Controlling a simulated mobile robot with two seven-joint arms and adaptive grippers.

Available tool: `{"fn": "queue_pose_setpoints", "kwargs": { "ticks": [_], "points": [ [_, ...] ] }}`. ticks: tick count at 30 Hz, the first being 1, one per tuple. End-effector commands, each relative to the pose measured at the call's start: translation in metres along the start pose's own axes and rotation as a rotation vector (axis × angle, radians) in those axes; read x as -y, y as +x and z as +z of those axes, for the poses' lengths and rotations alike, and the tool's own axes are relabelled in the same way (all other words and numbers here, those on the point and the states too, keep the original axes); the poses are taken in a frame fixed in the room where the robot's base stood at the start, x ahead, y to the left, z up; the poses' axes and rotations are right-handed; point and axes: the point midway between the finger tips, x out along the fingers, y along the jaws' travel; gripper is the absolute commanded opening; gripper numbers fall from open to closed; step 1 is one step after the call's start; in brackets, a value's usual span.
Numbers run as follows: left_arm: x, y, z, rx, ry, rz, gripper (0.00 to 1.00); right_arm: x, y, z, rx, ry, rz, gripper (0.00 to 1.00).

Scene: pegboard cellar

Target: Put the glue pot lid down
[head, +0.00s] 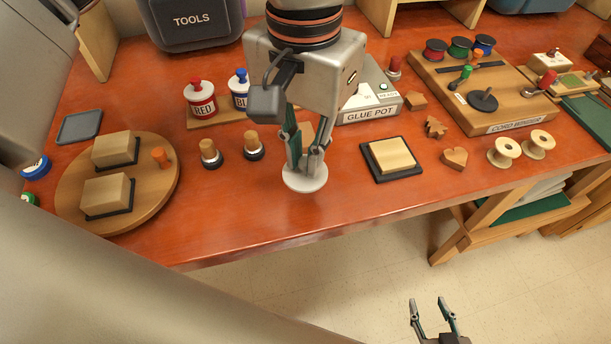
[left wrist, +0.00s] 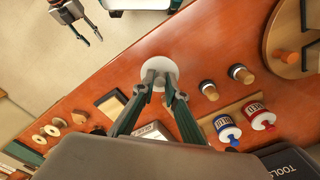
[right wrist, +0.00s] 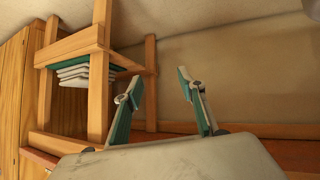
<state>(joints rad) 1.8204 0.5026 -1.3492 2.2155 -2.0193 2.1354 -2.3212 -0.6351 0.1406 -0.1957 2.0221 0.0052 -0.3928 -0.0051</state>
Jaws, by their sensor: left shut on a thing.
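The glue pot lid (head: 304,181) is a flat white disc near the front edge of the orange-brown table. My left gripper (head: 308,150) points down and is shut on it from above. The lid also shows between the fingertips in the left wrist view (left wrist: 160,67). I cannot tell whether it touches the table or hangs just above. The grey glue pot unit (head: 370,113), with a green light, stands behind and to the right, partly hidden by my left arm. My right gripper (head: 434,308) is open and empty, out over the floor in front of the table.
A square block on a dark pad (head: 391,158) lies right of the lid. Two wooden-handled stampers (head: 210,153) stand to its left, with red and blue jars (head: 200,98) behind. A round wooden board (head: 150,197) lies further left. The tabletop (head: 235,215) between board and lid is clear.

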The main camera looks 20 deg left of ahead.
Motion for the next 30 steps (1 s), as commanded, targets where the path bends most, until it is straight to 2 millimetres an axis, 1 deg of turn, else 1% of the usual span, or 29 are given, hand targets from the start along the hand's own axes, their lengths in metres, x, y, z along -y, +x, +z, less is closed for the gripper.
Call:
{"fn": "queue_pose_setpoints", "kwargs": {
  "ticks": [1, 7, 12, 15, 18, 24, 29, 30],
  "points": [
    [0.0, 0.008, 0.001, 0.004, 0.001, 0.001, 0.04, -0.001, 0.001, -0.001, -0.003, -0.001, 0.001, 0.4],
    [0.0, 0.022, 0.0, 0.001, 0.0, 0.0, 0.04, -0.004, 0.004, -0.012, -0.023, -0.004, 0.007, 0.4],
    [0.0, 0.047, 0.001, 0.005, 0.001, 0.0, 0.04, -0.003, 0.006, -0.008, -0.018, -0.006, 0.006, 0.4],
    [0.0, 0.057, 0.001, 0.003, 0.001, 0.0, 0.04, -0.003, 0.006, -0.005, -0.013, -0.007, 0.005, 0.4],
    [0.0, 0.06, 0.0, 0.0, 0.0, 0.0, 0.04, -0.002, 0.005, -0.004, -0.011, -0.007, 0.004, 0.4],
    [0.0, 0.059, 0.0, -0.001, 0.0, -0.001, 0.04, -0.002, 0.004, -0.002, -0.007, -0.007, 0.003, 0.4],
    [0.0, 0.064, 0.0, 0.0, -0.001, -0.001, 0.04, 0.0, 0.005, 0.003, 0.0, -0.007, 0.002, 0.4],
    [0.0, 0.063, 0.0, -0.001, -0.001, -0.001, 0.2, -0.001, 0.005, 0.003, -0.001, -0.008, 0.002, 0.4]
  ]
}}
